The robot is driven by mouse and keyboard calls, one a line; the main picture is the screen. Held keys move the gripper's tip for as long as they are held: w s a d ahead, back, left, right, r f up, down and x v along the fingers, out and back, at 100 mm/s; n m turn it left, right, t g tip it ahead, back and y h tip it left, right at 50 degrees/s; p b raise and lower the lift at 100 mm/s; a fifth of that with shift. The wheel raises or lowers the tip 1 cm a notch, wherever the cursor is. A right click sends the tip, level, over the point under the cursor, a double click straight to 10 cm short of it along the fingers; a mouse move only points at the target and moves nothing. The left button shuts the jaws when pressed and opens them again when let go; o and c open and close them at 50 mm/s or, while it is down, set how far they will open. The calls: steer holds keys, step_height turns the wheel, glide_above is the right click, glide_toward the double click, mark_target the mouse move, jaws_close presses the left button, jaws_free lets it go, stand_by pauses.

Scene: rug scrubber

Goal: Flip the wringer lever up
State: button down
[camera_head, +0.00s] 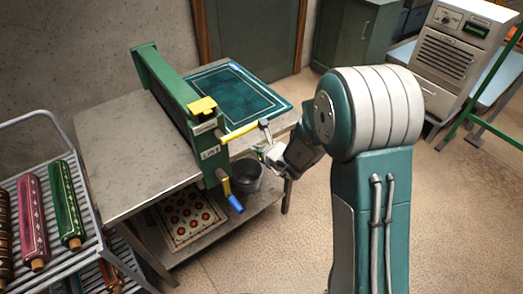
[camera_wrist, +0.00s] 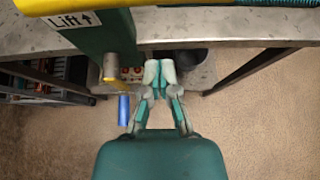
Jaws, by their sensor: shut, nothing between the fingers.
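The green wringer (camera_head: 168,88) runs along the bench, with a "Lift" label and up arrow on its end post (camera_wrist: 108,40). A yellow bar (camera_head: 240,132) sticks out sideways from the post, with a grey end piece. Below it, a yellow arm with a blue grip (camera_head: 235,203) hangs down; the blue grip also shows in the wrist view (camera_wrist: 123,110). I cannot tell for certain which is the wringer lever. My gripper (camera_head: 263,150) is shut and empty, below the yellow bar's outer end. In the wrist view its fingertips (camera_wrist: 159,72) are right of the blue grip, apart from it.
The grey bench (camera_head: 112,150) carries a dark green bordered rug (camera_head: 235,88). A dark bucket (camera_head: 246,176) and a patterned rug (camera_head: 188,215) sit on its lower shelf. A rack with rolled rugs (camera_head: 68,205) stands at left. The floor in front is clear.

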steer(key=r, duration=0.1)
steer(key=w+a+r, duration=0.1)
steer(key=w, duration=0.1)
steer(key=shift+w+a+r, duration=0.15)
steer(key=shift+a+r, duration=0.1)
steer(key=shift+r, duration=0.15)
steer(key=shift+d, duration=0.15)
